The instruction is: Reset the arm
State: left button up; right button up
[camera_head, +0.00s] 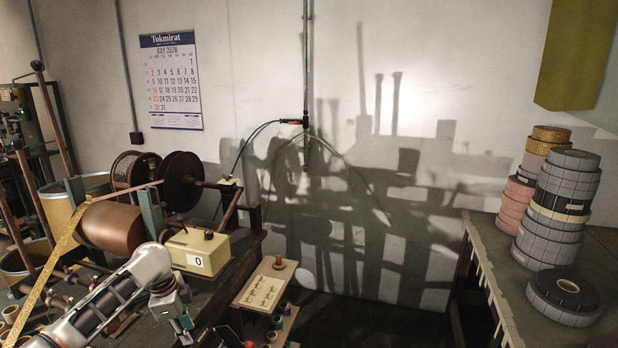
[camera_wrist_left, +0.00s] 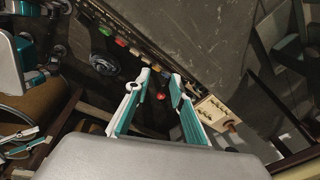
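My left arm comes in from the lower left of the head view, over the winding machine's bench. Its gripper (camera_head: 181,318) is small there, with teal and white parts, in front of the cream counter box. In the left wrist view the two teal and white fingers (camera_wrist_left: 160,77) stand apart with nothing held between them. A red button (camera_wrist_left: 162,96) shows beyond the gap, at a distance. My right gripper is in neither view.
The winding machine has a brown roller (camera_head: 115,228), dark reels (camera_head: 182,180) and a yellow tape strip (camera_head: 62,245). A cream counter box (camera_head: 198,252) reads 0. Tape rolls (camera_head: 548,222) are stacked on the right table (camera_head: 492,262). Dark floor lies between.

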pick_arm(q)
jog(key=s+d+f+n+t+h, duration=0.1)
jog(key=s+d+f+n+t, duration=0.15)
jog(key=s+d+f, duration=0.55)
jog(key=s+d+f+n+t+h, duration=0.1)
jog(key=s+d+f+n+h, duration=0.15)
jog(key=s+d+f, duration=0.65)
jog(key=s+a+n+t+y, duration=0.1)
jog(key=s+a+n+t, duration=0.1)
jog(key=s, duration=0.6)
jog(key=s+a+n+t+y, duration=0.1)
jog(key=s+a+n+t, duration=0.2)
jog(key=s, duration=0.5)
jog(key=shift+s+a+n, duration=0.25)
jog(key=shift+a+n, duration=0.45)
jog(key=shift+a, duration=0.05)
jog(key=shift+r, duration=0.1)
